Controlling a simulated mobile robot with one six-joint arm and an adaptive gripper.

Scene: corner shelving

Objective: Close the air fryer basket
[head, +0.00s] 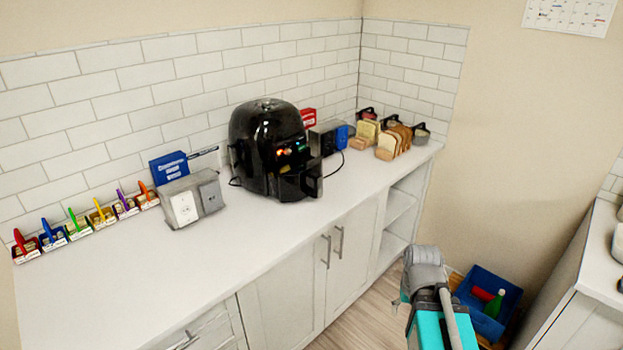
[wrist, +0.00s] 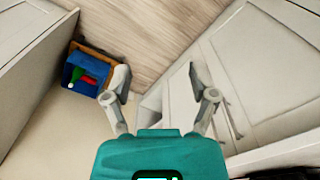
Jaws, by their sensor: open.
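The black air fryer (head: 268,140) stands on the white counter against the tiled wall. Its basket (head: 298,182) is at the front lower side and juts out from the body, with the handle toward the right. My gripper (wrist: 160,82) is open and empty in the wrist view, its two fingers spread wide over the floor. In the head view my arm is at the lower right, in front of the cabinets and well away from the fryer. The gripper's fingers are mostly hidden there. The air fryer is not recognisable in the wrist view.
A grey outlet box (head: 192,200) stands left of the fryer. Toast racks (head: 390,142) are to its right. Small coloured bins line the counter's left. A blue crate (head: 488,300) sits on the floor, also in the wrist view (wrist: 84,74). The counter's front middle is clear.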

